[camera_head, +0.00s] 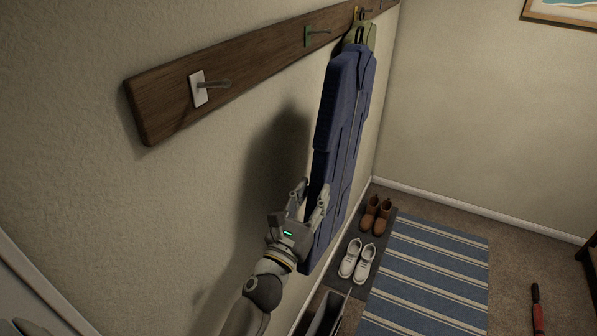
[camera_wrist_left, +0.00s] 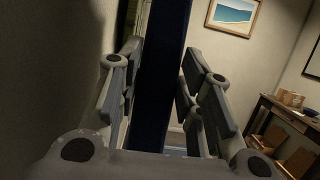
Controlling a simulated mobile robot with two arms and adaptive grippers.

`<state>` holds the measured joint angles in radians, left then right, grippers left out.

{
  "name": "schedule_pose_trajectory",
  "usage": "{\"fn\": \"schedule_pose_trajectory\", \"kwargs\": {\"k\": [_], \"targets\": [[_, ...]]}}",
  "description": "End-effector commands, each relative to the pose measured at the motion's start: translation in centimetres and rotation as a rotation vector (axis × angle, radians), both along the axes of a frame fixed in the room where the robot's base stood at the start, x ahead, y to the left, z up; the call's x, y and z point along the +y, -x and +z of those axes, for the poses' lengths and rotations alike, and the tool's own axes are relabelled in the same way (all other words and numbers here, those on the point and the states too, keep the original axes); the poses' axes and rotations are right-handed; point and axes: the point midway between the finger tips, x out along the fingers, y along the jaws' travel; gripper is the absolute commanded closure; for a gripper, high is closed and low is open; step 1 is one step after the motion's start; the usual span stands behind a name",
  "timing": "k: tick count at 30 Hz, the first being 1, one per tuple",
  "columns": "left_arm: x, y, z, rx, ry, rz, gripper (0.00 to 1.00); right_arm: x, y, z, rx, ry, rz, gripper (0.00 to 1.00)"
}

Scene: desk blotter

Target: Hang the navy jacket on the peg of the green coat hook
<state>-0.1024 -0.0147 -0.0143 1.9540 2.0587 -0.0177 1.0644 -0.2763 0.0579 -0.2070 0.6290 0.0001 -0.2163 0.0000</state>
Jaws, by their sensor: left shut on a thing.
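The navy jacket (camera_head: 342,135) hangs upright and long beside the wall, to the right of the green coat hook (camera_head: 307,37). Its top is beside an olive-yellow piece (camera_head: 371,33) with a dark loop at the board; whether the jacket is attached there I cannot tell. The green hook's peg points right, and the jacket is apart from it. My left gripper (camera_head: 309,203) is shut on the jacket's lower left edge. In the left wrist view the dark jacket (camera_wrist_left: 162,75) stands between the two fingers (camera_wrist_left: 157,90). My right gripper is not in view.
A wooden board (camera_head: 160,105) on the wall carries a white-plated hook (camera_head: 199,88) at left. Brown boots (camera_head: 375,215) and white shoes (camera_head: 357,262) stand on a dark mat below, beside a striped rug (camera_head: 430,275). A wooden table (camera_wrist_left: 285,108) shows at right in the wrist view.

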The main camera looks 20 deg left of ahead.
Motion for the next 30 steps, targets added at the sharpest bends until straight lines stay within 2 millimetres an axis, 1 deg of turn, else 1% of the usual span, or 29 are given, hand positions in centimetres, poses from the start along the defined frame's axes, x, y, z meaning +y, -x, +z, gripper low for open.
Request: {"fn": "schedule_pose_trajectory", "kwargs": {"k": [2, 4, 10, 12, 14, 17, 24, 27, 30], "targets": [[-0.1, 0.0, 0.2, -0.005, 0.008, -0.003, 1.0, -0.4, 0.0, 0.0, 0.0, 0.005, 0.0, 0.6], [0.1, 0.0, 0.2, -0.005, 0.009, -0.004, 1.0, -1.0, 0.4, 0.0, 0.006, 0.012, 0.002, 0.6], [1.0, 0.0, 0.1, -0.005, 0.007, -0.003, 1.0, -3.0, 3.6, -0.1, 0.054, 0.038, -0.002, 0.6], [1.4, 0.0, 0.1, -0.005, 0.007, -0.003, 1.0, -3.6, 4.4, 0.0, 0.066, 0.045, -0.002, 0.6], [1.7, 0.0, 0.1, -0.005, 0.007, -0.003, 1.0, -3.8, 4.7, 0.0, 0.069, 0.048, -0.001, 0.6], [2.3, -0.1, 0.0, -0.005, 0.006, -0.002, 1.0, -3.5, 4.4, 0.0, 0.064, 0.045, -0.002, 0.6], [3.7, -0.1, -0.1, -0.005, 0.006, -0.003, 1.0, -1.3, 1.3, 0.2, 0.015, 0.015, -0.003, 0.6], [4.3, -0.1, -0.2, -0.005, 0.006, -0.003, 1.0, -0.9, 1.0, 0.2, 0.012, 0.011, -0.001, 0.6], [4.9, -0.2, -0.3, -0.005, 0.006, -0.003, 1.0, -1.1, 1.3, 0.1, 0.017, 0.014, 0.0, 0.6]]}}
